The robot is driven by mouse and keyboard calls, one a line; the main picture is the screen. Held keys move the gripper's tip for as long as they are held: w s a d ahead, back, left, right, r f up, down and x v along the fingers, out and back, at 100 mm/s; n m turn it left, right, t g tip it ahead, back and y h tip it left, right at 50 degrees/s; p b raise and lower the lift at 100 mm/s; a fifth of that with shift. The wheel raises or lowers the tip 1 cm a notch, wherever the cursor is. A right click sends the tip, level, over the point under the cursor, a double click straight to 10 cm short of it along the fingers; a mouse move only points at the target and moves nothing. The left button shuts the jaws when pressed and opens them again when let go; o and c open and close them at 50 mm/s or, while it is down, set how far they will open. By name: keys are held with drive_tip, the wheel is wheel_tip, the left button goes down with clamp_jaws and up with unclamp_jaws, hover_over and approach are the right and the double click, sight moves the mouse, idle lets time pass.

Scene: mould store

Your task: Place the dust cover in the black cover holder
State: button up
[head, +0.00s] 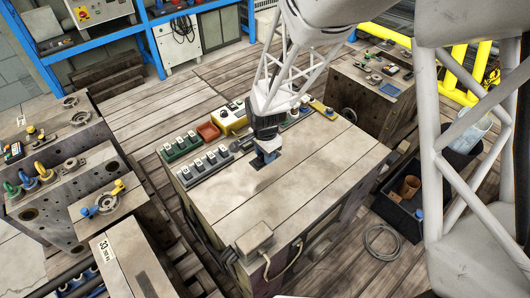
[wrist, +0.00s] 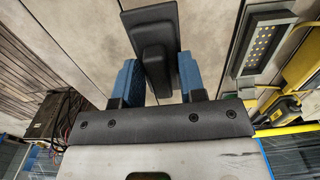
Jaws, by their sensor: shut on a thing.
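My gripper (head: 266,158) points down over the middle of the wooden-topped bench. In the wrist view its blue-padded fingers (wrist: 160,80) stand on either side of a black piece with a raised block on a flat plate (wrist: 152,18), which I take to be the dust cover; the jaws are shut on it. In the head view only a dark edge of this piece shows beside the fingers, low over the bench top. I cannot tell whether it touches the wood. A dark grey rack with pale labels (head: 206,165) lies left of my gripper; whether this is the black cover holder is unclear.
A green rack (head: 181,147), a red tray (head: 208,131) and a yellow box (head: 231,116) line the bench's back left edge. A grey box (head: 255,238) sits at the front corner. The bench's right and front middle are clear. A black crate (head: 400,215) stands on the floor at right.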

drive_tip(key=shift+w, duration=0.1)
drive_tip(key=w+d, duration=0.2)
drive_tip(key=w, duration=1.3)
drive_tip(key=w+d+r, duration=0.1)
drive_tip(key=w+d, duration=0.1)
drive_tip(key=w, duration=1.4)
drive_tip(key=w+d, duration=0.2)
drive_tip(key=w, duration=1.4)
drive_tip(key=shift+w+d+r, duration=0.15)
drive_tip(key=shift+d, duration=0.2)
drive_tip(key=shift+f, duration=0.3)
drive_tip(key=shift+f, duration=2.45)
drive_tip(key=shift+f, duration=0.8)
